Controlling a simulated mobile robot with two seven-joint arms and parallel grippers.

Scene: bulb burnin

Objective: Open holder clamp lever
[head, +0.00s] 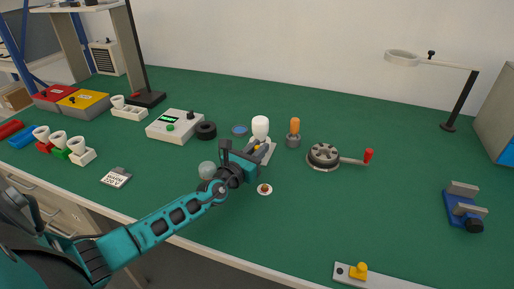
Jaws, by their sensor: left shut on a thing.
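The holder (269,152) is a small light-grey block on the green bench, with a white bulb (260,127) standing upright in it. My left gripper (250,156) is at the front left of the holder and is shut on a small part there, which I take to be the clamp lever. The gripper's dark fingers and teal body hide the lever and much of the holder, so the lever's angle cannot be told. My right gripper is not in view.
Close by are an orange-handled tool (294,130), a round crank device (323,155), a tester box (174,126), a black ring (206,130) and a small round dish (265,189). A blue vise (464,211) stands at the right. The bench right of the dish is clear.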

